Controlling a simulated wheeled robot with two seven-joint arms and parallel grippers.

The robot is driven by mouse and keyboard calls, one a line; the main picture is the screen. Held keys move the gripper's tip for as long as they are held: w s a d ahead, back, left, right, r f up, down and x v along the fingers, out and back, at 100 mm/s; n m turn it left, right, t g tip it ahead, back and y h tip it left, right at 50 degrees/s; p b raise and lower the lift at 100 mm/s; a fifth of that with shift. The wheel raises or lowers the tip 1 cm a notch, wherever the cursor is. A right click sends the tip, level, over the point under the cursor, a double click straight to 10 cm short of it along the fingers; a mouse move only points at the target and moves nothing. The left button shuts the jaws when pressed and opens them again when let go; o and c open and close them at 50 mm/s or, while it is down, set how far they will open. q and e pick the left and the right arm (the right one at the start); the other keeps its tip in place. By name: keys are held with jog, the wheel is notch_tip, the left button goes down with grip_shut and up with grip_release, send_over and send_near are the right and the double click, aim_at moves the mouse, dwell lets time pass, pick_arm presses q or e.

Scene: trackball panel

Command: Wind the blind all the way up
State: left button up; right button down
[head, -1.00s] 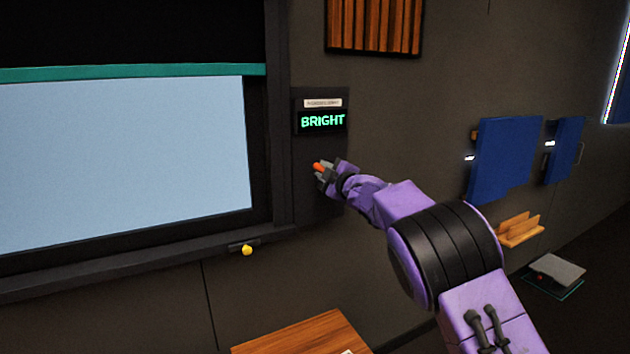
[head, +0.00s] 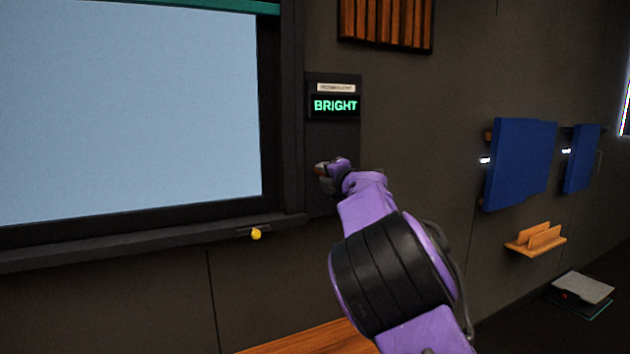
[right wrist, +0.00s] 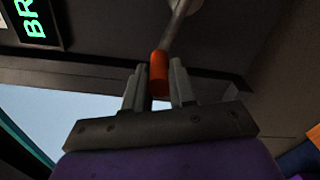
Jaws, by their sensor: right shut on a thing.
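The blind's teal bottom bar (head: 235,4) crosses the top left corner of the head view. The blind above it is outside the head view, and the pale window pane (head: 120,110) is bare below the bar. The crank's orange handle (right wrist: 159,73) sits between the fingers of my right gripper (right wrist: 159,85) in the right wrist view. A metal rod (right wrist: 180,22) runs from the handle up to a pale hub. My right gripper also shows in the head view (head: 322,171), shut on the handle in front of the dark wall panel (head: 318,140). My left gripper is not in view.
The panel's display (head: 335,106) reads BRIGHT in green. Blue panels (head: 520,165) and a wooden holder (head: 537,241) are on the wall at the right. A wooden surface (head: 310,340) is below.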

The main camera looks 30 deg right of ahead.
jog(key=shift+f+n+b, duration=0.35)
jog(key=shift+n+b, duration=0.1)
jog(key=shift+n, duration=0.05)
jog(key=c, duration=0.9)
grip_release()
jog(key=s, duration=0.3)
jog(key=s+a+b, duration=0.1)
jog(key=s, duration=0.3)
jog(key=s+b, duration=0.1)
jog(key=s, duration=0.2)
jog(key=shift+s+a, duration=0.2)
jog(key=shift+a, duration=0.2)
